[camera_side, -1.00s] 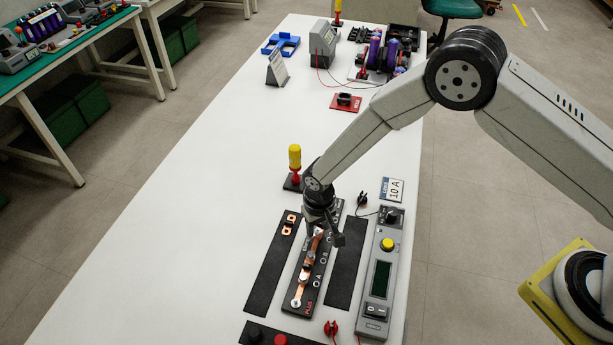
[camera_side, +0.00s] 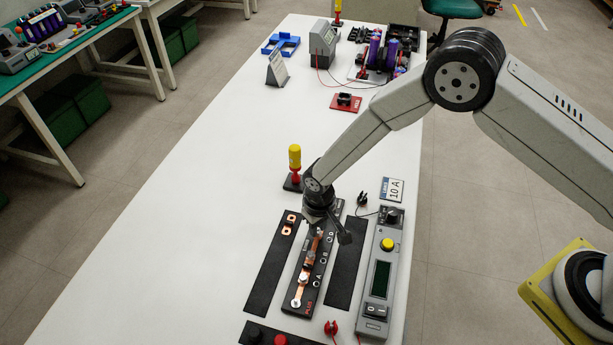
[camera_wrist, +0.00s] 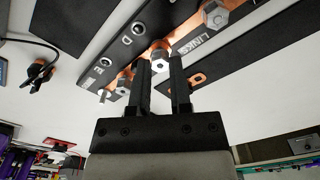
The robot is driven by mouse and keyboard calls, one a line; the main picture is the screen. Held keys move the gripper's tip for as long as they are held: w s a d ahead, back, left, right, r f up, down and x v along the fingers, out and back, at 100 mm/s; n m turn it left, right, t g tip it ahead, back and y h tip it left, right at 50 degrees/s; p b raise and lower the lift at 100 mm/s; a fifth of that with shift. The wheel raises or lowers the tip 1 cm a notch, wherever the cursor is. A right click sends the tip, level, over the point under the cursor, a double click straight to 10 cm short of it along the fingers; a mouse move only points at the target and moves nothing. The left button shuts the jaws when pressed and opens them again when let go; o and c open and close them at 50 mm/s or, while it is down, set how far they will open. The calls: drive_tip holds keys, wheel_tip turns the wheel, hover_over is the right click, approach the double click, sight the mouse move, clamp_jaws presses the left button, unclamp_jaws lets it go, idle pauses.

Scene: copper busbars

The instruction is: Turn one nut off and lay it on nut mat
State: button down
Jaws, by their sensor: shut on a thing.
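My gripper (camera_wrist: 160,66) has its two dark fingers on either side of a silver hex nut (camera_wrist: 160,60), shut on it over a copper bar. I cannot tell whether the nut is still on its stud. In the side view my gripper (camera_side: 318,224) is low over the far part of the black terminal board (camera_side: 312,290). Copper bars (camera_side: 303,283) with several silver nuts run along the board, and another nut (camera_wrist: 216,16) shows in the wrist view. A bare black mat (camera_side: 345,270) lies right of the board; its label is not readable, so I cannot confirm it is the nut mat.
A black mat (camera_side: 265,280) with loose copper links lies left of the board. A grey meter unit (camera_side: 374,300) with a yellow knob stands at right. A yellow-handled tool (camera_side: 295,158) stands upright behind my gripper. The white table is clear to the left.

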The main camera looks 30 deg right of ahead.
drive_tip(key=n, duration=0.3)
drive_tip(key=shift+r+n, duration=0.1)
drive_tip(key=shift+n, duration=0.3)
drive_tip(key=n, duration=0.4)
drive_tip(key=shift+r, duration=0.1)
drive_tip(key=c, duration=0.9)
unclamp_jaws()
drive_tip(key=shift+o, duration=0.2)
drive_tip(key=m, duration=0.9)
drive_tip(key=shift+m, duration=0.3)
